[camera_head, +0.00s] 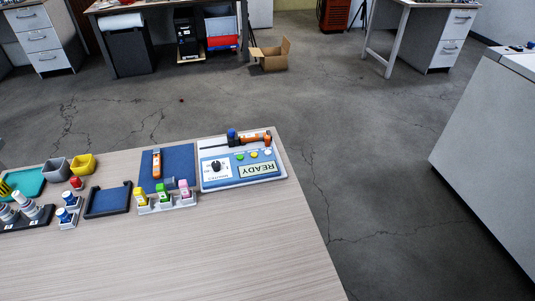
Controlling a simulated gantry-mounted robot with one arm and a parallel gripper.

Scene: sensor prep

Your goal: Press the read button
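A white and light blue meter panel (222,180) lies near the far right corner of the table. Its display (257,170) shows "READY", upside down in the picture. Above the display sit three small round buttons: a green one (240,156), a yellow one (254,153) and a whitish one (267,151). Their labels are too small to read, so I cannot tell which is the read button. A black knob (216,166) is on the panel's left. My gripper is not in view.
An orange and black probe (256,139) lies along the panel's far edge. Left of the panel are a blue mat (179,160) with an orange tool, colored-cap bottles (163,198), a dark blue tray (108,200) and bins (57,169). The near tabletop (190,255) is clear.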

